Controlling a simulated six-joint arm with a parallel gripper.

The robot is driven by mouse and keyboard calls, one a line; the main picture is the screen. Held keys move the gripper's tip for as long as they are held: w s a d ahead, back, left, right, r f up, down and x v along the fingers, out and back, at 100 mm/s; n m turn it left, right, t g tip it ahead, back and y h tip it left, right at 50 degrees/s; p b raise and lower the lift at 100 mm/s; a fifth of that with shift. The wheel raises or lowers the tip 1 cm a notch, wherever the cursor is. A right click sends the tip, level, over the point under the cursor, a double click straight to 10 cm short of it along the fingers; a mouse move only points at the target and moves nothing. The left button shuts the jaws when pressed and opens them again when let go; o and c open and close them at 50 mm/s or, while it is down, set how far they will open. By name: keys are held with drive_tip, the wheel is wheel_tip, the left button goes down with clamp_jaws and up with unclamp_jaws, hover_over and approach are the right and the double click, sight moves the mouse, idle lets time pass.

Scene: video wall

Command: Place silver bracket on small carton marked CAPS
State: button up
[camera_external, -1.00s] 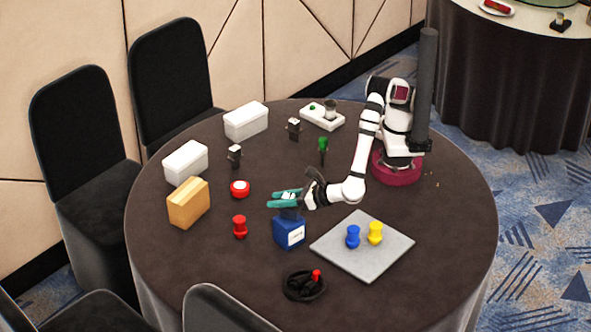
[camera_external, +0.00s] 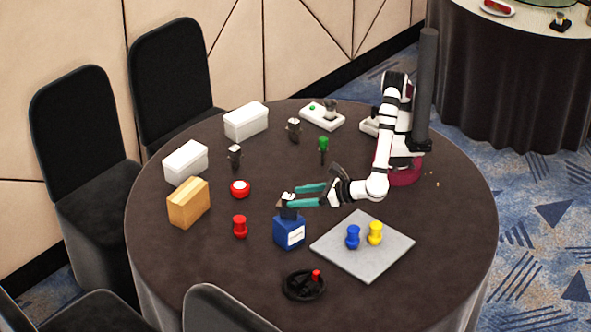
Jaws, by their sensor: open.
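The small carton is a blue box (camera_external: 288,234) with a white label, standing near the table's middle; the label's print is too small to read. A small dark piece with a silvery top (camera_external: 288,206), which looks like the silver bracket, sits upright on top of the box. My gripper (camera_external: 296,195) is open, its two teal fingers spread apart at the level of the piece, reaching in from the right. The fingertips are close to the piece's upper part; I cannot tell whether they touch it.
Similar small dark pieces (camera_external: 234,156) stand farther back. A red spool (camera_external: 240,227), red button (camera_external: 240,189) and tan box (camera_external: 188,204) are to the left. A grey plate (camera_external: 364,262) carries blue and yellow spools. A black ring dish (camera_external: 303,288) lies in front.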

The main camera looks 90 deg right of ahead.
drive_tip(key=v, duration=0.5)
drive_tip(key=d+r+m+g+h, duration=0.15)
drive_tip(key=d+m+g, duration=0.35)
drive_tip(key=d+m, duration=0.5)
drive_tip(key=d+r+m+g+h, duration=0.1)
drive_tip(key=d+r+m+g, duration=0.3)
drive_tip(key=d, duration=1)
drive_tip(key=s+d+m+g+y, duration=0.2)
drive_tip(key=s+d+m+y, duration=0.1)
drive_tip(key=s+m, duration=0.5)
drive_tip(key=s+d+m+g+y, duration=0.1)
drive_tip(key=s+d+m+y, duration=0.2)
drive_tip(key=m, duration=1.2)
drive_tip(key=s+y, duration=0.3)
drive_tip(key=s, duration=0.2)
drive_tip(key=shift+s+d+f+g, duration=0.2)
drive_tip(key=shift+d+f+g, duration=0.1)
drive_tip(key=shift+f+g, duration=0.1)
